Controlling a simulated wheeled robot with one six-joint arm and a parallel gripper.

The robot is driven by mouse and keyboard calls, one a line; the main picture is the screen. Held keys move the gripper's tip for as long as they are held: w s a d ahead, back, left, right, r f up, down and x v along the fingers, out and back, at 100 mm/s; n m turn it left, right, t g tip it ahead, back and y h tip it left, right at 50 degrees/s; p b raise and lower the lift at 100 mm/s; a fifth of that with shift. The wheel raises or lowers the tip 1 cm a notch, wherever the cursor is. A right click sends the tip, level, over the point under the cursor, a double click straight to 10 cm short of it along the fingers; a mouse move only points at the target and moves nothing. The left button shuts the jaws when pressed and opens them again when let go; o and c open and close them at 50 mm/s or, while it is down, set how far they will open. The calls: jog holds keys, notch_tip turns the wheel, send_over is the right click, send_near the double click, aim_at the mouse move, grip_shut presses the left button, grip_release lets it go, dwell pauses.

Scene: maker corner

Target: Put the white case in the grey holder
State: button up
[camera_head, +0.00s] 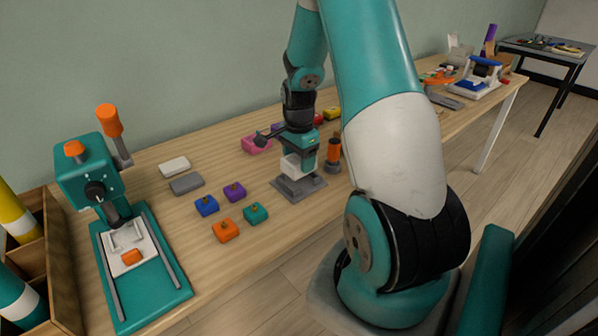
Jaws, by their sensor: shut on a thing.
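My gripper (305,153) points down over the middle of the table. It is shut on the white case (292,166), whose front face shows below the teal gripper body. The grey holder (292,187) stands on the table directly beneath, with a flat base and a raised part. The white case is at the top of the holder, upright or nearly so. I cannot tell whether it is seated in the holder or just above it. The fingertips are mostly hidden.
An orange and dark cylinder (333,151) stands close right of the holder. Blue (206,206), purple (234,192), orange (225,230) and teal (255,213) blocks lie to the left. A white block (174,166) and grey block (186,184) lie near a teal press (88,172).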

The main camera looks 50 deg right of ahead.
aim_at(299, 172)
notch_tip(299, 172, down, 4)
jog(key=shift+f, duration=0.1)
jog(key=shift+f, duration=0.15)
jog(key=o, duration=1)
jog(key=shift+c, duration=0.2)
